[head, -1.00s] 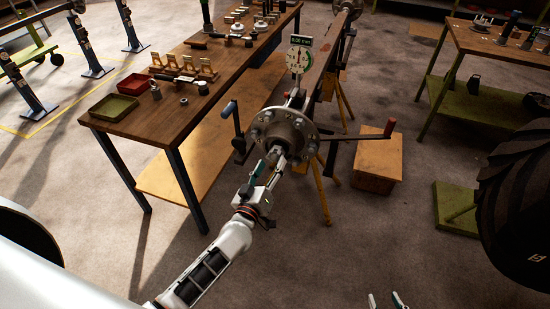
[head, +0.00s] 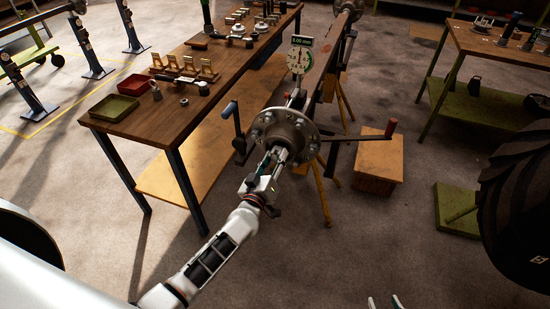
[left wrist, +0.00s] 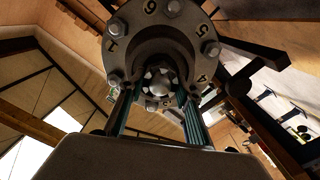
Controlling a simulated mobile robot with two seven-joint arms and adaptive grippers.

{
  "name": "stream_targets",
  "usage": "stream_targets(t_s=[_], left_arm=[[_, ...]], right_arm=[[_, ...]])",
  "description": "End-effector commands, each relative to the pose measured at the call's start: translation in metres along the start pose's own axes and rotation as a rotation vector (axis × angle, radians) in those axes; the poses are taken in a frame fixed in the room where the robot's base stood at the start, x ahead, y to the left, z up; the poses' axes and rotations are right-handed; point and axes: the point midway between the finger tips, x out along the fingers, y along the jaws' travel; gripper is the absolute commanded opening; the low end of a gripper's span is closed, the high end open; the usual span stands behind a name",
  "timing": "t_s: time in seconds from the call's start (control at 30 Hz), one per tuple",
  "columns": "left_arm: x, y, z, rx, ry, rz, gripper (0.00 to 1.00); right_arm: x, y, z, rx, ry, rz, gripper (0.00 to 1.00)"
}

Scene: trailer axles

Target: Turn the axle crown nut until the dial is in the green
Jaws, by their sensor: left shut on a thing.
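The round, bolted axle hub (head: 297,127) faces me in the head view, and its numbered flange (left wrist: 119,28) fills the top of the left wrist view. The crown nut (left wrist: 160,80) sits in the hub's centre. My left gripper (head: 276,157) reaches into the hub, with its fingers on either side of the nut and shut on it. In the head view the fingers mostly hide the nut. The dial (head: 299,58) stands above the hub with a small readout on top; its needle points roughly upward, too small to read surely. My right gripper (head: 384,302) is open and empty at the bottom edge.
A workbench (head: 140,122) with red and green trays (head: 114,108) and tools stands left of the axle. Crank-like arms (head: 236,125) stick out beside the hub. A wooden box (head: 380,160) and a big tyre (head: 520,200) are at the right. The front floor is clear.

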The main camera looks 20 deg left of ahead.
Motion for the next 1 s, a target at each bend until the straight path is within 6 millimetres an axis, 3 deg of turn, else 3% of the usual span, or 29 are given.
stream_targets(t_s=[0.37,1.0], left_arm=[[0.0000,0.0002,-0.0008,-0.131,0.001,0.001,0.12],[0.0002,-0.0012,0.0000,-0.707,0.001,0.001,0.12]], right_arm=[[-0.0022,0.0002,-0.0036,0.000,0.001,0.000,0.36],[-0.0054,0.0013,-0.0091,0.000,0.002,0.000,0.36]])
